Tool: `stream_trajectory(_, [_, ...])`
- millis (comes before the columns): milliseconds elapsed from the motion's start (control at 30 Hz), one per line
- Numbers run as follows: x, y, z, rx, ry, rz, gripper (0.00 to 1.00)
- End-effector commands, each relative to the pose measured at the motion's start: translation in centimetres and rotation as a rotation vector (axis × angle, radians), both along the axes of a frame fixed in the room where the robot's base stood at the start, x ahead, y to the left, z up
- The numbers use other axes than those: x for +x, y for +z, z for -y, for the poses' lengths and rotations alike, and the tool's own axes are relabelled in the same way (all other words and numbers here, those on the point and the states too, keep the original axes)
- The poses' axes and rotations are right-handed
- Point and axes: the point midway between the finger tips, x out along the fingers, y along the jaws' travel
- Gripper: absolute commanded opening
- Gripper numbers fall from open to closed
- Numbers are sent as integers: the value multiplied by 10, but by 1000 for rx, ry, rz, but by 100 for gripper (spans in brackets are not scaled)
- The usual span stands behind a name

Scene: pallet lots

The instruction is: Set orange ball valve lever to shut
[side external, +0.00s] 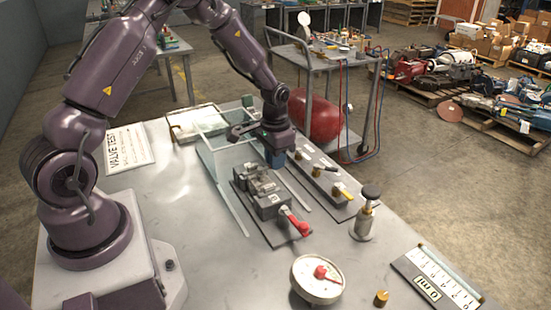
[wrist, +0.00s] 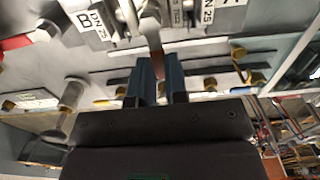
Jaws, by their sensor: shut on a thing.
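In the wrist view, my gripper (wrist: 159,90) has its two dark blue fingers closed around a narrow lever (wrist: 158,62). The lever is grey near the valve and orange-brown between the fingers. It comes from the valve block (wrist: 196,18) whose plates read B and, partly cut off, A. In the side view, my gripper (side external: 275,158) points down at the far end of the valve block (side external: 268,206); the orange lever is hidden there behind the gripper. A red lever (side external: 296,222) sits at the near end of the block, and also shows in the wrist view (wrist: 16,42).
A clear panel (side external: 228,195) stands to the left. A black-knobbed fitting (side external: 366,215) and a round gauge (side external: 317,280) stand nearer.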

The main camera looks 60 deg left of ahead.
Motion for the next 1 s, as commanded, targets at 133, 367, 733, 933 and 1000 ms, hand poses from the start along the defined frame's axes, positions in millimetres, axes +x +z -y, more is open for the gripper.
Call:
stream_trajectory(133, [1, 1, -1, 3, -1, 3, 0])
stream_trajectory(367, [0, 1, -1, 2, -2, 2, 40])
stream_trajectory(733, [1, 14, -1, 2, -3, 4, 40])
stream_trajectory(933, [1, 55, -1, 3, -2, 7, 40])
stream_trajectory(1000, [1, 71, -1, 3, -2, 8, 40])
